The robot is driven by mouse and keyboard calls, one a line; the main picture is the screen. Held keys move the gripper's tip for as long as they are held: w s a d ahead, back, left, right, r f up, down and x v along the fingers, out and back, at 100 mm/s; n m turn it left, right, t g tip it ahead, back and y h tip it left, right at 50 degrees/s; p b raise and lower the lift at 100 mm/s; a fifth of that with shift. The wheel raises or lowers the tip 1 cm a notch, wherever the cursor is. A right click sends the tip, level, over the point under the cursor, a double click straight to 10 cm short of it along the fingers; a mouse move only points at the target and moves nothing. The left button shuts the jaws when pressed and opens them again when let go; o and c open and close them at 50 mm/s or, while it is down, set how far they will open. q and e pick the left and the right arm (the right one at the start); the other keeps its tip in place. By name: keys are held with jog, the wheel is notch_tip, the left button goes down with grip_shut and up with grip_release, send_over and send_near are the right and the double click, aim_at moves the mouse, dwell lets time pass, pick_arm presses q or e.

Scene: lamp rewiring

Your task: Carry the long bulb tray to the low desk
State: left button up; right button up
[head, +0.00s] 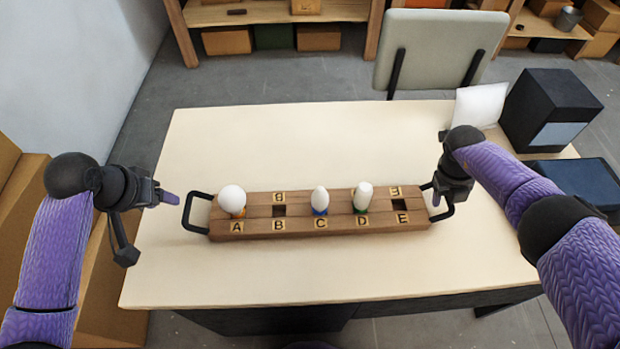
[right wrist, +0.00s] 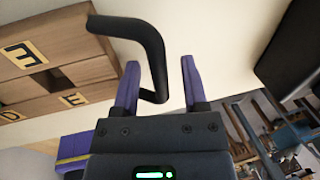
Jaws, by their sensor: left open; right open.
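The long wooden bulb tray (head: 290,226) lies on a pale table, with slots lettered A to E. A round white bulb (head: 232,199) stands at A, a small pointed bulb (head: 320,198) at C and a cylindrical bulb (head: 363,195) at D; B and E look empty. My left gripper (head: 168,198) is open, just left of the tray's left black handle (head: 190,212) and apart from it. My right gripper (head: 440,198) is open at the right handle (head: 447,210). In the right wrist view that handle (right wrist: 152,45) reaches between the two purple fingers (right wrist: 160,85).
The pale table (head: 350,270) has bare room in front of and behind the tray. A dark box (head: 550,105) and a white pillow-like object (head: 480,103) are at the right. A grey chair (head: 430,45) stands behind the table, and shelves with boxes (head: 227,40) lie beyond.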

jog(key=shift+r, duration=0.15)
pick_arm(q)
jog(key=shift+s+r, duration=0.1)
jog(key=shift+r, duration=0.2)
pick_arm(e)
jog(key=v, duration=1.1)
jog(key=shift+r, duration=0.35)
jog(key=shift+a, duration=0.1)
